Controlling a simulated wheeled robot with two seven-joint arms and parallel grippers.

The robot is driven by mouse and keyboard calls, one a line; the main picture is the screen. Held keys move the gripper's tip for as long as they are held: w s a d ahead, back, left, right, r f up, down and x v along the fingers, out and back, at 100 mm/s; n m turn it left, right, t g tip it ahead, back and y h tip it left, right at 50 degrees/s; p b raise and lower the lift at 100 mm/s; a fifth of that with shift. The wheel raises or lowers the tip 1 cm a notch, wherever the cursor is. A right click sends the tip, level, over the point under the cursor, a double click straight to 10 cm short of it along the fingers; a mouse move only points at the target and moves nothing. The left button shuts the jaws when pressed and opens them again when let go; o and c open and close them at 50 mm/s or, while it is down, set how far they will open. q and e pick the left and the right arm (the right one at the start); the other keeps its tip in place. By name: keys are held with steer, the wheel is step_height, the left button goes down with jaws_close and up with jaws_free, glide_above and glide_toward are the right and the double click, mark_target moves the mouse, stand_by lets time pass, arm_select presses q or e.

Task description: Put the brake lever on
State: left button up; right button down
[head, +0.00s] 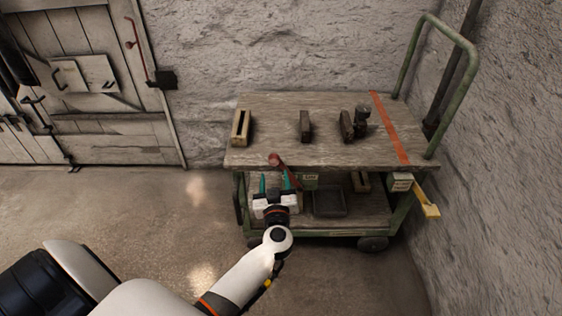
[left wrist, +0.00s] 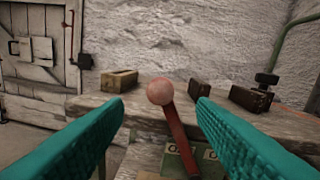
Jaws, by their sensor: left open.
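The brake lever is a red bar with a round pinkish-red knob at the front edge of the cart. In the head view its knob (head: 274,159) is at the upper left end and the bar tilts down to the right. In the left wrist view the knob (left wrist: 160,91) shows between the fingers, with the red bar (left wrist: 178,132) below it. My left gripper (head: 275,183) is open, its teal fingers pointing towards the lever from the near side; nothing is held. A green housing (head: 310,181) with pale labels sits at the lever's base; the label text is unclear.
The cart's wooden top (head: 275,126) carries a pale slotted block (head: 241,127), dark blocks (head: 306,127) and a dark fitting (head: 362,121). A yellow part (head: 427,199) sticks out at right. A dark tray (head: 329,202) lies on the lower shelf. The floor at left is clear.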

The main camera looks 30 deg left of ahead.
mark_target(274, 156)
arm_select(q)
steer(key=b+x, duration=0.2)
steer(key=x, duration=0.7)
steer(key=shift+f, duration=0.15)
steer(key=shift+w+a, duration=0.25)
steer(key=shift+w, duration=0.15)
arm_select(e)
steer(key=w+r, duration=0.3)
steer(key=r, duration=0.5)
steer(key=shift+w+a+t, duration=0.25)
steer(key=shift+w+t, duration=0.05)
arm_select(q)
steer(key=shift+c, duration=0.3)
jaws_close()
